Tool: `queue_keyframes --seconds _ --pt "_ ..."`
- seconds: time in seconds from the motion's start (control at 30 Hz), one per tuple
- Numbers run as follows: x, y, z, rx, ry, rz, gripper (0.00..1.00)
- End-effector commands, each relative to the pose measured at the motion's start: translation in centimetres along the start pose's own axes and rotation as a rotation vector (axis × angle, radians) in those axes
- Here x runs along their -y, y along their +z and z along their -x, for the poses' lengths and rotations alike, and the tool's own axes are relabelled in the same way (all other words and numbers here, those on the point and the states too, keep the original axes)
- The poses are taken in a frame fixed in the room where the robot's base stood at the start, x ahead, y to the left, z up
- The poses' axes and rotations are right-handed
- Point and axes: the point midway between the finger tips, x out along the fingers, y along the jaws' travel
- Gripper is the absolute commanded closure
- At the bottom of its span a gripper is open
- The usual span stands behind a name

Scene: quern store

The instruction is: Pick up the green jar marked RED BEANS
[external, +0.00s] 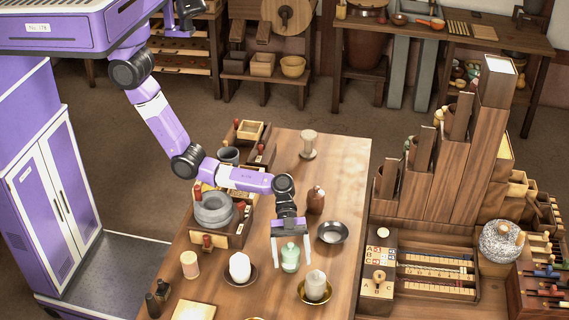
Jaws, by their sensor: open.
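A pale green lidded jar (290,260) stands on the wooden table (345,180). Any marking on it is too small to read. My gripper (291,254) points down over the jar with its fingers open. One white finger shows on each side of the jar in the picture. I cannot tell from this view whether the fingers touch it or how far they are from it in depth. The top of the jar shows just below the gripper body.
A cream jar on a brass dish (327,292) stands close to the right front. A white lump on a brown saucer (255,275) is to the left. A dark bowl (333,232) and brown bottle (316,200) are close on the right. The table's far right is clear.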

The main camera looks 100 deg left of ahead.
Motion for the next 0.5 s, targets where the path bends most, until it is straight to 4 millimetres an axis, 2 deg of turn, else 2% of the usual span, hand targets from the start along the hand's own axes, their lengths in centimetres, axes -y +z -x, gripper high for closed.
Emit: queue_keyframes --seconds 0.03,0.07,0.43,0.5 --pt "0.00 0.01 0.01 0.000 0.000 0.000 0.21" --pt "0.00 0.01 0.02 0.000 0.000 0.000 0.27" --pt "0.01 0.02 0.05 0.000 0.000 0.000 0.99" --pt "0.01 0.02 0.05 0.000 -0.001 0.000 1.00"
